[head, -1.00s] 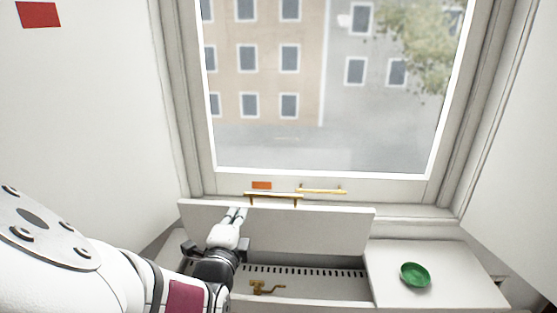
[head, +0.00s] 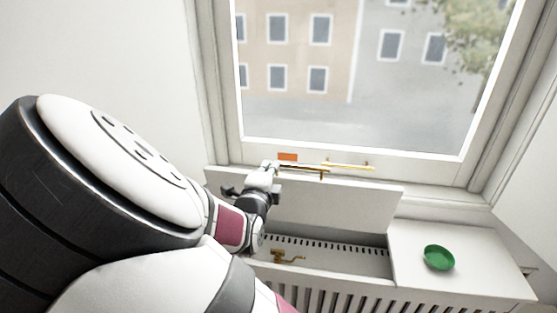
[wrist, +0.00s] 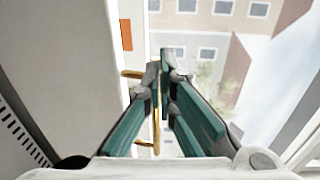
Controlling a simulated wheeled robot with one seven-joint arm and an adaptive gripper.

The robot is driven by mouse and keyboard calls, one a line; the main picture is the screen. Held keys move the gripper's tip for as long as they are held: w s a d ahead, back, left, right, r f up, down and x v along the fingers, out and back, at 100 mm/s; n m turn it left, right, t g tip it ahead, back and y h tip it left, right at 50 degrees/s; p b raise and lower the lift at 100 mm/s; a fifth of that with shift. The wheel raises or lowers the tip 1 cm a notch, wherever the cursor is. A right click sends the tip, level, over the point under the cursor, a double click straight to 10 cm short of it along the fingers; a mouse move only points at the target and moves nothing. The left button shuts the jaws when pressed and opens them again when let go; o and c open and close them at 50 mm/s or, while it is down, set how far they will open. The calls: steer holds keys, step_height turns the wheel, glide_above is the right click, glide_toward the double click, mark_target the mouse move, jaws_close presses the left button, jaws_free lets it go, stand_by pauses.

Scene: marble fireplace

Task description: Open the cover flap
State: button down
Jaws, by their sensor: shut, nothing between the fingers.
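The cover flap (head: 345,205) is a white panel standing raised, roughly upright, in front of the window sill. A brass handle (head: 305,169) lies along its top edge. My gripper (head: 268,166) is at the flap's upper left corner, beside the left end of that handle. Whether it touches the flap is unclear. In the wrist view, the teal fingers (wrist: 159,75) are together and empty. A brass handle (wrist: 130,74) shows beyond them; I cannot tell which handle it is. Below the flap, the opened recess shows a brass valve (head: 288,257).
A green bowl (head: 439,257) sits on the white ledge (head: 480,275) right of the recess. The window frame (head: 400,160) behind carries a second brass handle (head: 350,166) and an orange patch (head: 288,156). A slotted radiator front (head: 350,296) is below.

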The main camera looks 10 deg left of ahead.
steer(key=shift+g, duration=0.9)
steer(key=shift+w+r+p, duration=0.25)
steer(key=shift+w+p, duration=0.65)
steer(key=shift+w, duration=0.1)
steer(key=shift+w+r+p, duration=0.25)
steer(key=shift+w+p, duration=0.65)
steer(key=shift+w, duration=0.1)
